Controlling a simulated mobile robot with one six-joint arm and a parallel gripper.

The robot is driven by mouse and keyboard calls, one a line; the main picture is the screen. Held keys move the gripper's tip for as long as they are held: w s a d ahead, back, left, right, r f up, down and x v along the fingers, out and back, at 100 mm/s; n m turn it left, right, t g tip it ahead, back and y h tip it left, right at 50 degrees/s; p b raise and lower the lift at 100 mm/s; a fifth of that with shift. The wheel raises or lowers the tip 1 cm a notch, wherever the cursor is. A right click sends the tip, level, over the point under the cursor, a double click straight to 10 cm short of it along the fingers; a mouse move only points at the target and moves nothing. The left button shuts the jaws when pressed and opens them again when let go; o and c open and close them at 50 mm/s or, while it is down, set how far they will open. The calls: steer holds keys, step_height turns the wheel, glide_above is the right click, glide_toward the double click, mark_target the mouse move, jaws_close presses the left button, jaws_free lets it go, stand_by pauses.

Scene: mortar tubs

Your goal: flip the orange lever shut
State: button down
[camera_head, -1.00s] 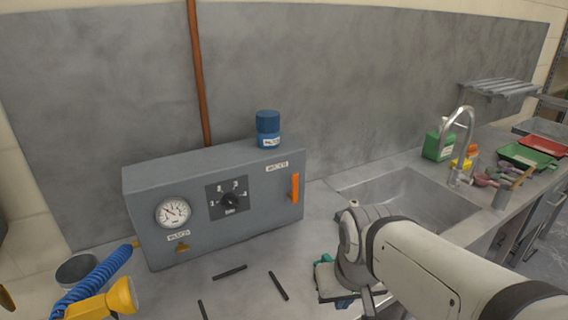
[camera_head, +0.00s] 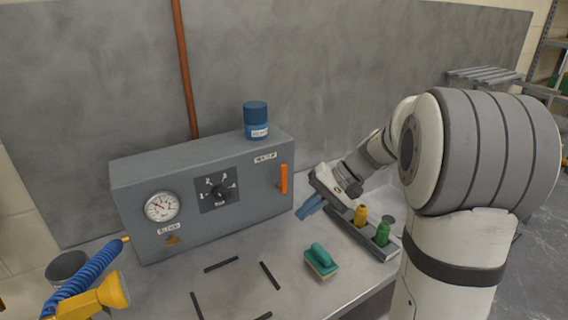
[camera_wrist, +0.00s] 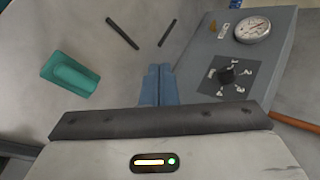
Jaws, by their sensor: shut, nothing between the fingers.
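The orange lever (camera_head: 284,179) stands upright at the right end of the front face of a grey control box (camera_head: 150,220). My gripper (camera_head: 304,211) has blue fingers, which are shut and empty. In the head view it is in front of the box, a little below and to the right of the lever, apart from it. In the wrist view my shut fingers (camera_wrist: 158,84) point towards the counter beside the box (camera_wrist: 262,62). The lever does not show in the wrist view.
A green-handled float (camera_head: 321,261) lies on the counter, and a caddy with a yellow bottle (camera_head: 360,215) and a green bottle (camera_head: 383,232) stands to the right. Dark strips (camera_head: 270,276) lie in front.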

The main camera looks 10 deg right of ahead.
steer(key=w+d+f+m+t+y, duration=0.1)
steer(key=w+d+t+y, duration=0.5)
steer(key=w+d, duration=0.9)
steer(key=shift+w+f+m+t+y, duration=0.3)
steer(key=shift+w+f+m+y, duration=0.1)
steer(key=shift+w+f+y, duration=0.55)
steer(key=shift+w+r, duration=0.1)
steer(key=shift+r, duration=0.1)
steer(key=p, duration=0.4)
glide_toward(281, 176)
steer(key=shift+w+a+r, duration=0.25)
steer(key=shift+w+a, duration=0.75)
steer(key=shift+w+a+r, duration=0.25)
steer(key=shift+w+a, duration=0.7)
steer(key=shift+w, duration=0.05)
